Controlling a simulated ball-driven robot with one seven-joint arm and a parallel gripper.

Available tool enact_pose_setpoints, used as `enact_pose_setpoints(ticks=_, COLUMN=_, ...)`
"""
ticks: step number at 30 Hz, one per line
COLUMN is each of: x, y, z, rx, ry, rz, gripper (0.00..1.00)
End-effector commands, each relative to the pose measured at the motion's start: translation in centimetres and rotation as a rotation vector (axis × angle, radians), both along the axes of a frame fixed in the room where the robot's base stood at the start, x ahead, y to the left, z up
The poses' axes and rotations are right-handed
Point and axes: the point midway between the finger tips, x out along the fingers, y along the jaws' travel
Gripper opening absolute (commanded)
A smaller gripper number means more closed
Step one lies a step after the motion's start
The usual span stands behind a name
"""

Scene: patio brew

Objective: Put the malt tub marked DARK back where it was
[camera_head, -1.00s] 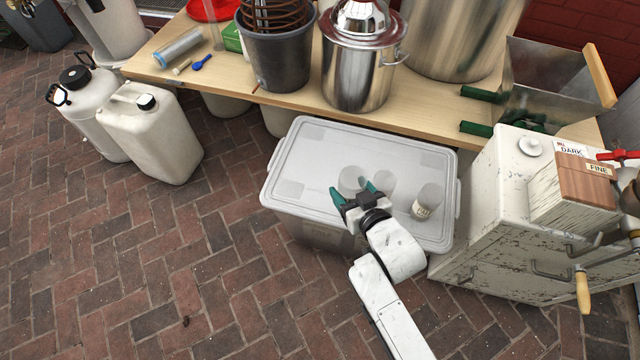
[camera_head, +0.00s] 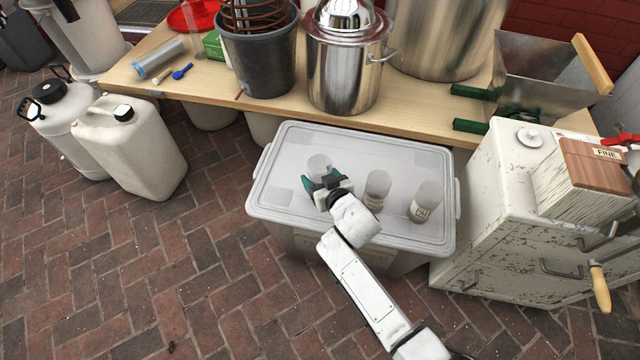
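Three small tubs with clear greyish tops are at the lidded storage box (camera_head: 290,205). The leftmost tub (camera_head: 319,163) sits between the teal fingers of my gripper (camera_head: 321,180), which appears shut on it. Its label is hidden, and I cannot tell whether it touches the lid. The middle tub (camera_head: 377,186) stands on the lid to the right, with a label too small to read. The right tub (camera_head: 426,200) stands on the lid, with a label that seems to read PALE. No tub label reading DARK is legible.
A chipped white cabinet (camera_head: 480,220) stands to the right, with a wood-topped block (camera_head: 595,168) marked FINE on it. Behind is a wooden bench (camera_head: 415,120) with a steel pot (camera_head: 345,65) and a dark bucket (camera_head: 258,60). The lid's left part is clear.

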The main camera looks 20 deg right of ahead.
Motion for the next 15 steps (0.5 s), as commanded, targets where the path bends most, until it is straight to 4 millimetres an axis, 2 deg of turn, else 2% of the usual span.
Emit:
enact_pose_setpoints(ticks=1, x=0.0, y=-0.02, z=-1.26, rx=-0.001, ry=0.001, rz=-0.001, gripper=0.37)
enact_pose_setpoints(ticks=3, x=0.02, y=-0.03, z=-1.66, rx=-0.001, ry=0.0, rz=-0.001, gripper=0.37)
enact_pose_setpoints(ticks=15, x=-0.01, y=-0.02, z=-1.92, rx=0.0, ry=-0.001, rz=0.0, gripper=0.37)
